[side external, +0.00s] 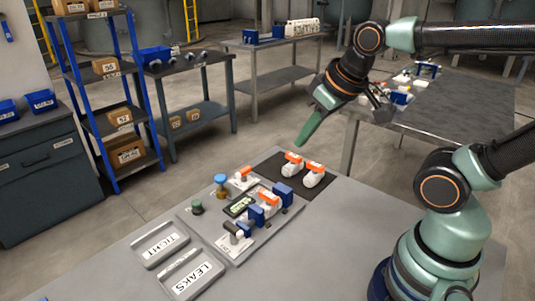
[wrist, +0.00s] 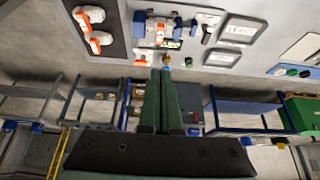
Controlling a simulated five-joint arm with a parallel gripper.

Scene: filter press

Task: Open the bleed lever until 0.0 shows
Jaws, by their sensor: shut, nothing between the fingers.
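A grey test board (side external: 262,236) lies on the table. It carries a small dark display (side external: 240,206) with pale green digits too small to read. Blue blocks (side external: 283,192) with white and orange parts stand beside the display. An orange-topped fitting (side external: 243,173) and a dark-handled fitting (side external: 236,229) stand at opposite ends of the board; I cannot tell which is the bleed lever. My gripper (side external: 300,143) is shut and empty, high above and behind the board. In the wrist view its green fingers (wrist: 163,75) are together, with the board's parts beyond the tips.
Two white-and-orange cartridges (side external: 314,175) (side external: 292,165) stand on a black mat (side external: 268,167). Trays labelled TIGHT (side external: 139,249) and LEAKS (side external: 174,284) lie at the front left.

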